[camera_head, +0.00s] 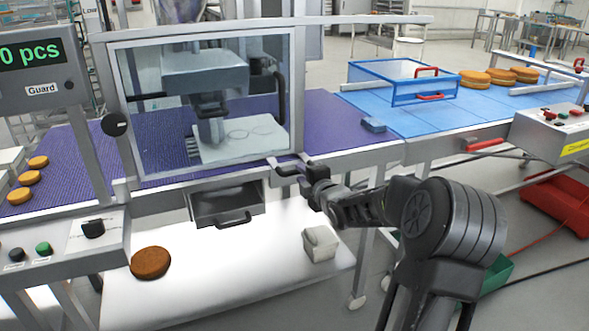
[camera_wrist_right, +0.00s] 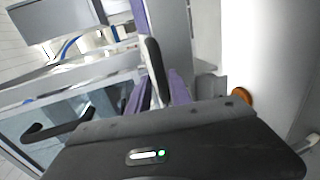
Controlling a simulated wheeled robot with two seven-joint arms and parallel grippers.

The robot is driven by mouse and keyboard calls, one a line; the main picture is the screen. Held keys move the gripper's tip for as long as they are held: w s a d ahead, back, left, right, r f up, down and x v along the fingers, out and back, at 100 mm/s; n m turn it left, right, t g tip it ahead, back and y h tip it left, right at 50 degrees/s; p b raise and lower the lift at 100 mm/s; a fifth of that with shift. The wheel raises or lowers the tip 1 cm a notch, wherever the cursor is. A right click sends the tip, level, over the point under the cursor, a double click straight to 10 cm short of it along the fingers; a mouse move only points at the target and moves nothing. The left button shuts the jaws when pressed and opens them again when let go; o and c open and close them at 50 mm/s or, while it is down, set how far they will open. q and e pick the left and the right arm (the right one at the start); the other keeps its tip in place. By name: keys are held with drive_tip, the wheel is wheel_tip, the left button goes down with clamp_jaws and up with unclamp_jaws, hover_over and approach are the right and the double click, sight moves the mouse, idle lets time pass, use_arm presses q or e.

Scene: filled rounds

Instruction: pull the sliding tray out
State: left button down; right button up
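The sliding tray appears to be the dark drawer (camera_head: 205,207) under the purple belt, below the windowed guard. A black bar handle (camera_head: 234,219) is on its front. My right gripper (camera_head: 285,166) is up and to the right of the tray, by the lower right corner of the guard, apart from the tray handle. In the right wrist view one dark finger (camera_wrist_right: 154,68) shows clearly; the gap between the fingers cannot be made out. Nothing is seen held. My left gripper is in neither view. The inside of the tray is hidden.
The guard (camera_head: 198,38) has a black vertical handle (camera_head: 281,97). Below the tray is a white shelf (camera_head: 225,275) with a brown round (camera_head: 151,262) and a pale block (camera_head: 320,244). A control box (camera_head: 85,238) stands left. A blue-framed bin (camera_head: 392,95) sits on the blue belt.

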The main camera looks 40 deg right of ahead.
drive_tip(key=x, duration=0.6)
drive_tip(key=shift+w, duration=0.2)
drive_tip(key=shift+f, duration=0.1)
clamp_jaws()
idle(1.1)
